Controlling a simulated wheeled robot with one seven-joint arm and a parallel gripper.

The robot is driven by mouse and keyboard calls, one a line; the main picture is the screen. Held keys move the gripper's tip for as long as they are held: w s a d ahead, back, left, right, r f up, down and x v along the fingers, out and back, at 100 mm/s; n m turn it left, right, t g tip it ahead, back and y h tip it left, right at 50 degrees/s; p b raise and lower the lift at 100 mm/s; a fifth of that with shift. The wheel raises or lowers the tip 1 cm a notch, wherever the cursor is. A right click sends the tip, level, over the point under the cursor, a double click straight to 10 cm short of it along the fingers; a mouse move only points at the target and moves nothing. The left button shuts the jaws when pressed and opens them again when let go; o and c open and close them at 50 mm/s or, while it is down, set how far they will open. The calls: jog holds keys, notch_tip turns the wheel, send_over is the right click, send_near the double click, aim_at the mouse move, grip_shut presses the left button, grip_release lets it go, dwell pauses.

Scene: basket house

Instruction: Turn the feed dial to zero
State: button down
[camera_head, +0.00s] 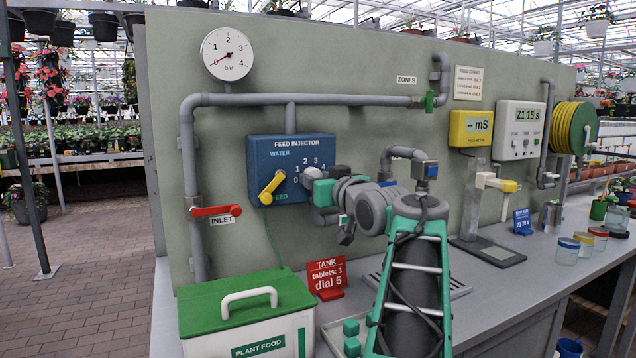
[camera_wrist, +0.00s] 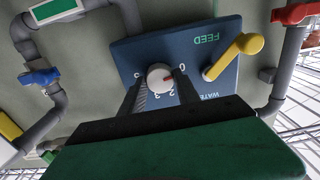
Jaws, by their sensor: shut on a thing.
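The feed dial (camera_wrist: 160,77) is a round white knob with a red mark on the blue feed injector panel (camera_head: 262,155). Its numbers ring it in the wrist view, where the picture is upside down. My gripper (camera_wrist: 161,84) is shut on the dial, one dark finger on each side. The red mark points right in the wrist view, a little below the 0; the right finger hides part of the scale there. In the head view my gripper (camera_head: 308,178) reaches the panel from the right and largely hides the dial.
A yellow lever (camera_head: 270,188) beside the dial has its thick end toward FEED. A red inlet valve (camera_head: 215,211) is further left. A red sign (camera_head: 327,277) reads tablets: 1, dial 5. A green-lidded plant food box (camera_head: 245,303) stands below. Grey pipes run around the panel.

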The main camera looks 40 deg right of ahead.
jog(key=c, duration=0.9)
grip_release()
jog(key=v, duration=0.7)
jog(key=shift+s+a, duration=0.15)
jog(key=shift+s, duration=0.25)
